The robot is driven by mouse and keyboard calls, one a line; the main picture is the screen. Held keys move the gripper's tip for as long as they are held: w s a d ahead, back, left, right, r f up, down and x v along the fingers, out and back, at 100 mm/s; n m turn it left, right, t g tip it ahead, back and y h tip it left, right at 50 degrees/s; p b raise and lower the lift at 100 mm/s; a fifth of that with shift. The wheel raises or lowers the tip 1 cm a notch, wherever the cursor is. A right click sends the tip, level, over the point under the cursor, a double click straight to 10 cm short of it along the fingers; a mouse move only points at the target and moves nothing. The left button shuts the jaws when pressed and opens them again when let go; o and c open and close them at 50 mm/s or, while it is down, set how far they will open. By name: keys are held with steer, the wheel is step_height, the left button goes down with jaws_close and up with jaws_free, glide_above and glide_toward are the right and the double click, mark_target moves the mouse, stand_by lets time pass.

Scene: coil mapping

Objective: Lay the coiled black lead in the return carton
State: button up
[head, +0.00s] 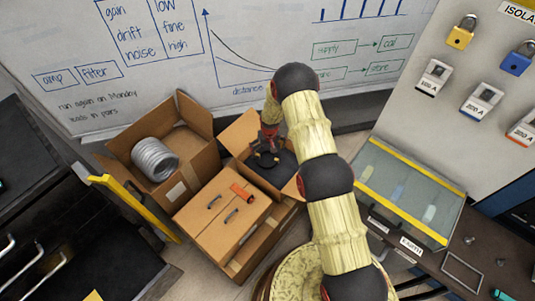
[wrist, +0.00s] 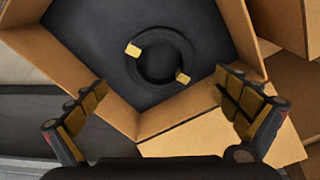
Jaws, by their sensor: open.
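The coiled black lead (wrist: 162,58) is a ring with two tan bands. In the wrist view it lies on the dark bottom of an open cardboard carton (wrist: 240,30), away from the carton's near corner. My gripper (wrist: 165,100) is open, its fingers wide apart on either side of that near corner, with nothing between them. The coil lies beyond the fingertips, apart from them. In the head view my gripper (head: 267,157) is over the same dark-bottomed carton (head: 240,131). The gripper and arm hide much of its inside, so I cannot clearly make out the coil there.
An open carton (head: 188,140) with a grey ribbed hose coil (head: 155,159) stands to the left. A yellow-edged glass case (head: 405,190) stands to the right. A whiteboard (head: 150,60) is behind.

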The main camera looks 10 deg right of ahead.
step_height(320, 180, up, 24)
steer(key=s+r+t+p, duration=0.1)
steer(key=s+r+t, duration=0.1)
steer(key=s+r, duration=0.4)
steer(key=r, duration=0.4)
steer(key=s+r, duration=0.4)
steer(key=r, duration=0.6)
steer(key=s+r+t, duration=0.1)
steer(key=s+r, duration=1)
steer(key=s, duration=0.2)
steer(key=s+r+t, duration=0.1)
steer(key=s+r, duration=0.2)
steer(key=s, duration=1.4)
steer(key=shift+s+r, duration=0.2)
steer(key=shift+s, duration=0.05)
steer(key=shift+d, duration=0.1)
steer(key=shift+c, duration=0.7)
